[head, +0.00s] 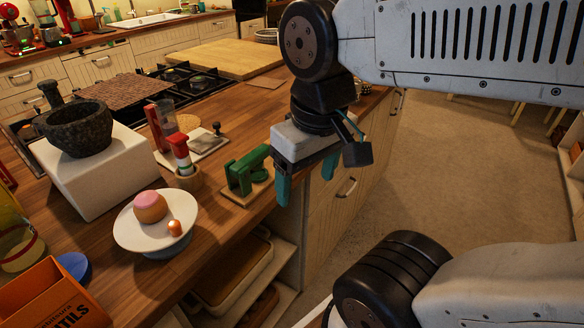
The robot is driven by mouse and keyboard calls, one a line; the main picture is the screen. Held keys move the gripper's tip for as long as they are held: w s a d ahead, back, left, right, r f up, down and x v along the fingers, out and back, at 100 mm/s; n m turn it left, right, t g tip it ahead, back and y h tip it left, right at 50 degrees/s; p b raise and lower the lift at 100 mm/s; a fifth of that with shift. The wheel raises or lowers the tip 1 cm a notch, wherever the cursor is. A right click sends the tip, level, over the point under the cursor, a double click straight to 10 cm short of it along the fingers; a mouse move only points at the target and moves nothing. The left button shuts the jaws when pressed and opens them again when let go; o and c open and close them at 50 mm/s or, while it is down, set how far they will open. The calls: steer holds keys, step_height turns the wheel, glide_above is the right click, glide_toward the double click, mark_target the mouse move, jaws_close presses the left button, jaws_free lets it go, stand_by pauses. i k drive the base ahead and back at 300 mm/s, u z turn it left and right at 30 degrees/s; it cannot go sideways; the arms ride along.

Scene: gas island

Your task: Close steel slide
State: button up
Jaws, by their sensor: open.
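A small grey metal piece with an upright knob (211,136) lies on a pale board (192,153) on the wooden counter. It looks most like the steel slide, but it is too small to tell how far open it is. My gripper (307,178) has teal fingers, is open and points down. Its fingers are apart with nothing between them. It hangs by the counter's right edge, to the right of a green device (246,172) on a wooden base, and apart from the metal piece.
A red and white item in a wooden cup (188,178) stands left of the green device. A mortar (77,127) on a white block, a dish with a pink-topped item (172,238) and an orange box (50,300) crowd the left. Open floor (450,170) lies right.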

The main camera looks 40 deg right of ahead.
mark_target(203, 144)
steer(key=z, duration=0.45)
steer(key=k, duration=0.55)
steer(key=z, duration=0.85)
steer(key=i, duration=1.05)
steer(key=u, duration=1)
steer(key=i, duration=0.45)
steer(key=u, duration=0.45)
